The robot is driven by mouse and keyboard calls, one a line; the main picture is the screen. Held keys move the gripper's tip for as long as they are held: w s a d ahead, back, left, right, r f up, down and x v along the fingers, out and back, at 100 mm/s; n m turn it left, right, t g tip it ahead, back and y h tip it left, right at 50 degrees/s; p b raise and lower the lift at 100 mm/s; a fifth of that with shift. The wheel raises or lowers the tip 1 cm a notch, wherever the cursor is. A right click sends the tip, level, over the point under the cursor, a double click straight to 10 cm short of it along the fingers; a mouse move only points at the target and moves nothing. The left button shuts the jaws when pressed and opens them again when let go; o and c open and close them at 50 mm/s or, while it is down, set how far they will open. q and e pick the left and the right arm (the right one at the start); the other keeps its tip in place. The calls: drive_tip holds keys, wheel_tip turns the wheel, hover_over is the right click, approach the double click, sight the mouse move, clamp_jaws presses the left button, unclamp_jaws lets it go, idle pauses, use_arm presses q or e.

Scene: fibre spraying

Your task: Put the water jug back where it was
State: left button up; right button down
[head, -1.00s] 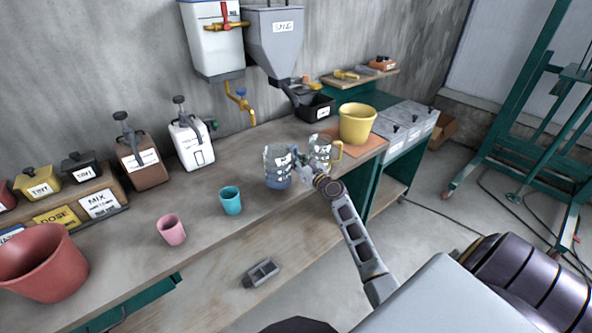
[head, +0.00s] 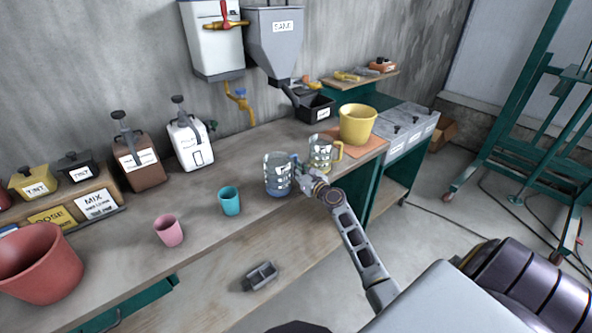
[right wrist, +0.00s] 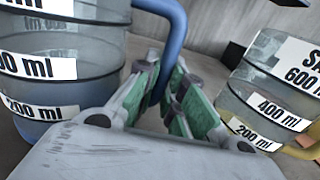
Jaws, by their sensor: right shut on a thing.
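The water jug (head: 278,174) is clear with white volume labels, a blue base and a blue handle. It stands upright on the bench, or just above it; I cannot tell which. In the right wrist view the jug (right wrist: 60,90) fills the left side, and its blue handle (right wrist: 168,30) runs down between the green-padded fingers. My right gripper (head: 299,177) is shut on that handle from the jug's right side. My left gripper is not in view.
A second clear jug with a yellow handle (head: 321,153) stands close to the right. A yellow bucket (head: 357,124) sits on an orange mat (head: 372,147) behind it. A teal cup (head: 229,201) and a pink cup (head: 168,231) stand to the left, with clear bench between.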

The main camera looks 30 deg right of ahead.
drive_tip(key=shift+f, duration=0.1)
drive_tip(key=c, duration=1.5)
unclamp_jaws()
drive_tip(key=shift+s, duration=0.1)
drive_tip(key=shift+s+d+b, duration=0.1)
drive_tip(key=shift+s+b, duration=0.2)
drive_tip(key=shift+s, duration=5.65)
drive_tip(key=shift+n, duration=0.3)
